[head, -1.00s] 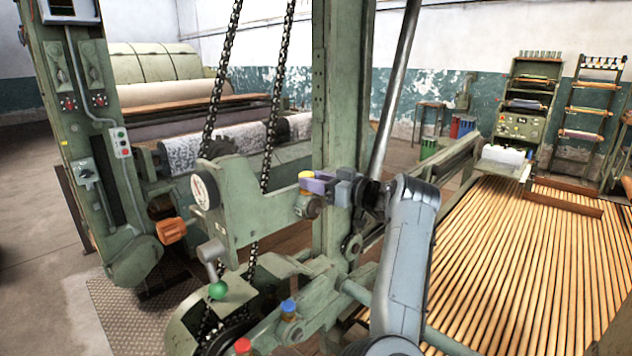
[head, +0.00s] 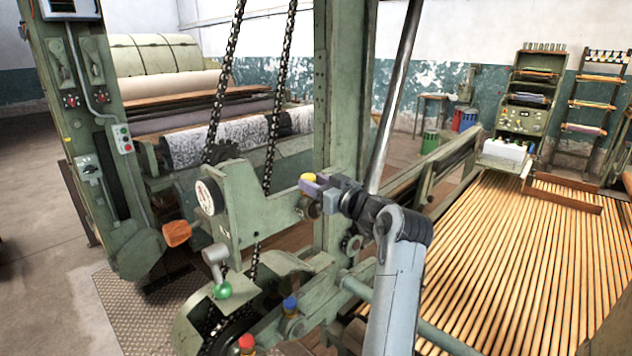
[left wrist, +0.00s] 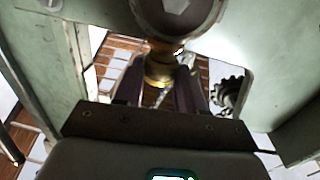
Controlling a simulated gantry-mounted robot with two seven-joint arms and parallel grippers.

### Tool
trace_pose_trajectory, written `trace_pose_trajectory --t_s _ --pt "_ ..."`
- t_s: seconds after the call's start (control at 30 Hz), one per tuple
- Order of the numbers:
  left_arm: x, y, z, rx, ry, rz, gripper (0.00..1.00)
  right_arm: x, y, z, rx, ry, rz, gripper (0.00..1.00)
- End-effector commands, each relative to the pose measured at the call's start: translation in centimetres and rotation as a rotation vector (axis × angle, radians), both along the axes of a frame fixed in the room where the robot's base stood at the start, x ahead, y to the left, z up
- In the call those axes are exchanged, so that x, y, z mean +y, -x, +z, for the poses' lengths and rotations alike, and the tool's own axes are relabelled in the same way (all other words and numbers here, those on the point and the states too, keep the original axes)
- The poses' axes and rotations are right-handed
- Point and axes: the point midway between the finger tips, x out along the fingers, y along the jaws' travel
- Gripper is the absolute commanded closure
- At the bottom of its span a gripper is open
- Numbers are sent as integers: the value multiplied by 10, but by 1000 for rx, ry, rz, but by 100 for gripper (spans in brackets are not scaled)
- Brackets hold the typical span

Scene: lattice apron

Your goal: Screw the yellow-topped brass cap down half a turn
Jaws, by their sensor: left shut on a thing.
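The yellow-topped brass cap (head: 307,177) sits on the green machine frame beside the upright post in the head view. My left gripper (head: 313,187), with purple fingers, comes to it from the right and is shut on it. In the left wrist view the brass cap (left wrist: 159,72) sits between the two dark fingers of my left gripper (left wrist: 158,88), under a round grey metal part. The gripper body hides some of the cap's mount in the head view. My right gripper is not in view.
Green (head: 223,290), blue (head: 290,304) and red (head: 246,342) knobs stand on the machine below. Two chains (head: 276,110) hang left of the green post (head: 340,90). A slanted steel rod (head: 393,100) rises behind my arm. Wooden slats (head: 520,250) fill the right side.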

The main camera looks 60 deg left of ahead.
Motion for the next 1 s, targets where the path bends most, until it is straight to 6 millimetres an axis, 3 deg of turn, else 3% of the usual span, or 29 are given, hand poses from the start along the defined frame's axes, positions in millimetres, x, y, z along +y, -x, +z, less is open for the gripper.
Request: trace_pose_trajectory --t_s 0.13,0.17,0.3,0.67,0.83,1.0 --pt "0 0 -1 1 0 3 91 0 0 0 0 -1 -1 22" --pt "0 0 -1 1 0 3 57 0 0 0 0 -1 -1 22" --pt "0 0 0 1 0 3 36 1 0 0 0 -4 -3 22" --pt "-3 -1 0 1 0 1 35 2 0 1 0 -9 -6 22" --pt "-19 -4 1 2 0 0 35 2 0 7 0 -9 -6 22" --pt "-47 -9 2 2 1 -2 35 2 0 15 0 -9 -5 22"
